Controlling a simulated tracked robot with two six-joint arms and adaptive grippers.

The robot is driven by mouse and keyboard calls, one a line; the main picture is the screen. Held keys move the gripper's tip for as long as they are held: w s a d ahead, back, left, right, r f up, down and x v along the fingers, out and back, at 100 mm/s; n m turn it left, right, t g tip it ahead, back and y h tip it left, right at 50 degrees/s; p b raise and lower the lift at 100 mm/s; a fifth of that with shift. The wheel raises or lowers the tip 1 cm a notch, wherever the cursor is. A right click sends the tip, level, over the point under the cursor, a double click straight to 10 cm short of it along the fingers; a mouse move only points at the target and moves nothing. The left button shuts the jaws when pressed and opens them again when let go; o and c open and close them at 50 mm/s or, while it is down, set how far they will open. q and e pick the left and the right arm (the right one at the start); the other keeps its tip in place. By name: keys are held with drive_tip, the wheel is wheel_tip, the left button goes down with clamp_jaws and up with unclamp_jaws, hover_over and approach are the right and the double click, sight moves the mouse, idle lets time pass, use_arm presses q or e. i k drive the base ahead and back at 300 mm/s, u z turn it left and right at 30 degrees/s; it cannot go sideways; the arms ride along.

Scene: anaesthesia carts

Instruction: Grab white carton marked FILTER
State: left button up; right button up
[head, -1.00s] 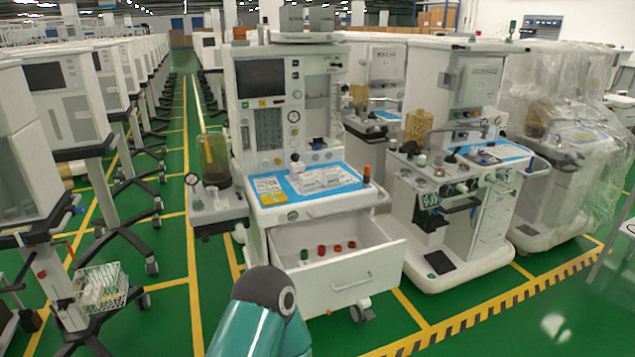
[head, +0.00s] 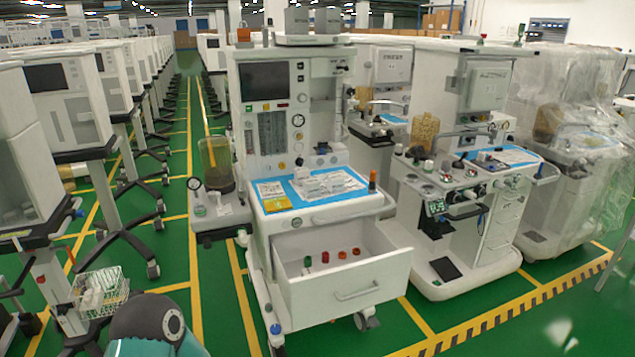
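I cannot make out a carton with the word FILTER in the head view. White items (head: 92,299) lie in a wire basket (head: 118,284) at the lower left; they are too small to read. Clear and white packs (head: 328,184) lie on a blue mat (head: 294,197) on top of the middle cart (head: 250,170). Neither of my grippers shows. A teal and dark part of my own arm comes up at the bottom edge, left of the middle cart.
The middle cart's drawer (head: 345,292) is open, with several small red, orange and green items inside. Another cart (head: 470,210) stands to the right, and a plastic-wrapped one (head: 570,150) beyond it.

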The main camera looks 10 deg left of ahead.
sight(335, 183)
drive_tip(key=i, duration=0.9)
drive_tip(key=z, duration=0.05)
